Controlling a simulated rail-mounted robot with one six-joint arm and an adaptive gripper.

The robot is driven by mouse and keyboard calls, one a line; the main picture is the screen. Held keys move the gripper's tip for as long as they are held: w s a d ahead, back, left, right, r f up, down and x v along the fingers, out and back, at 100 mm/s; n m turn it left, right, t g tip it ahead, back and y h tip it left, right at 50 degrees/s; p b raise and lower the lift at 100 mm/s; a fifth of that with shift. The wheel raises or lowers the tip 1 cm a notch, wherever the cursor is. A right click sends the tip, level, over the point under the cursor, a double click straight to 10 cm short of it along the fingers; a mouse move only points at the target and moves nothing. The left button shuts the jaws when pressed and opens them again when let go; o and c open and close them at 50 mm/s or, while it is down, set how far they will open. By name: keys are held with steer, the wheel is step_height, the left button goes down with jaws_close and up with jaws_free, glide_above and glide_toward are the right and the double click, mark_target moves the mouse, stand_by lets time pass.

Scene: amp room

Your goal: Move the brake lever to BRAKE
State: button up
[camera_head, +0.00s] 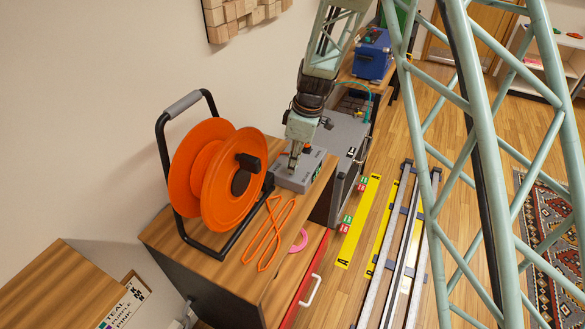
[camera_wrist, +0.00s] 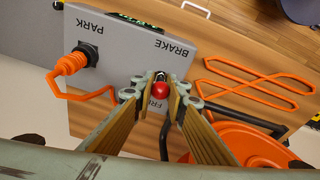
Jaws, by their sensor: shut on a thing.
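The grey brake box (camera_head: 311,165) sits on the wooden cabinet top beside the orange reel. In the wrist view its panel (camera_wrist: 130,40) shows upside down, with the labels PARK, BRAKE and a partly hidden FREE. The brake lever's red knob (camera_wrist: 158,90) is at the FREE label, apart from the BRAKE label. My gripper (camera_wrist: 160,92) is shut on the lever, with a finger on each side of the knob. In the head view my gripper (camera_head: 294,158) reaches down onto the box, and the lever is hidden there.
The orange cable reel (camera_head: 205,175) with its black frame stands close beside my gripper. A looped orange cable (camera_head: 268,235) and pink ring (camera_head: 299,241) lie on the cabinet top (camera_head: 225,262). An orange plug (camera_wrist: 72,62) is at the panel's PARK side.

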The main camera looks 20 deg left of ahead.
steer(key=shift+d+f+y+b, duration=0.3)
steer(key=shift+y+b, duration=0.6)
steer(key=shift+b, duration=3)
steer(key=shift+d+r+b, duration=0.1)
steer(key=shift+r+b, duration=0.1)
steer(key=shift+b, duration=0.4)
steer(key=o, duration=0.9)
steer(key=shift+r, duration=0.1)
steer(key=shift+s+d+v, duration=0.1)
steer(key=shift+v, duration=2.85)
steer(key=shift+s+d+v, duration=0.1)
steer(key=shift+s+v, duration=0.05)
steer(key=shift+v, duration=2.85)
